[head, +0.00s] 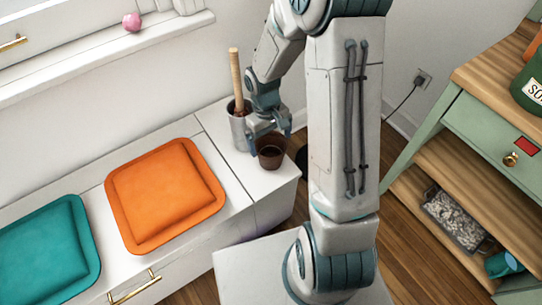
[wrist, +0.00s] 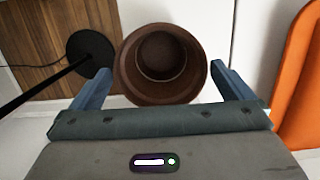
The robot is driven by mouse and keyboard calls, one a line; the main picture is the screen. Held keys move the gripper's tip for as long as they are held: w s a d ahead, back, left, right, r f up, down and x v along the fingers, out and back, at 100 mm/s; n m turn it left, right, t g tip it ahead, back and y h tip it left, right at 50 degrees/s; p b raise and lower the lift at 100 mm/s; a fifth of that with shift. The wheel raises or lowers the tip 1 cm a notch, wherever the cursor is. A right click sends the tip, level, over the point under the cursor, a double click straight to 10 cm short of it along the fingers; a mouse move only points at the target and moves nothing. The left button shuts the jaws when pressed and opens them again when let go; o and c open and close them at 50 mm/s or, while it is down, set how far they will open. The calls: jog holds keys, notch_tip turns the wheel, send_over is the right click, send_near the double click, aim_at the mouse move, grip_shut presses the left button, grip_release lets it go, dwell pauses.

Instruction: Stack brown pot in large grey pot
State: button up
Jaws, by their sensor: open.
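The brown pot (head: 271,158) stands upright on the white ledge, near its right end. In the wrist view the brown pot (wrist: 128,72) is seen from above, round and open, with a smaller dark circle inside. My gripper (head: 270,136) is over the pot, pointing down. In the wrist view my gripper (wrist: 160,74) is open, one blue finger on each side of the pot's near part; contact is not clear. A grey cylindrical container (head: 239,132) with a wooden stick in it stands behind the gripper. I cannot tell whether it is the large grey pot.
An orange cushion (head: 166,193) and a teal cushion (head: 45,252) lie left on the ledge. A thin black stand (wrist: 90,52) rises from the wood floor beside the ledge. A green shelf unit (head: 490,130) stands right. A pink ball (head: 132,22) is on the upper sill.

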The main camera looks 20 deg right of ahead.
aim_at(271, 150)
jog(key=f, duration=0.1)
jog(key=f+b, duration=0.1)
jog(key=f, duration=0.2)
jog(key=shift+s+f+b, duration=0.25)
jog(key=shift+f+b, duration=0.1)
jog(key=shift+f, duration=0.05)
jog(key=c, duration=0.9)
jog(key=shift+c, duration=0.2)
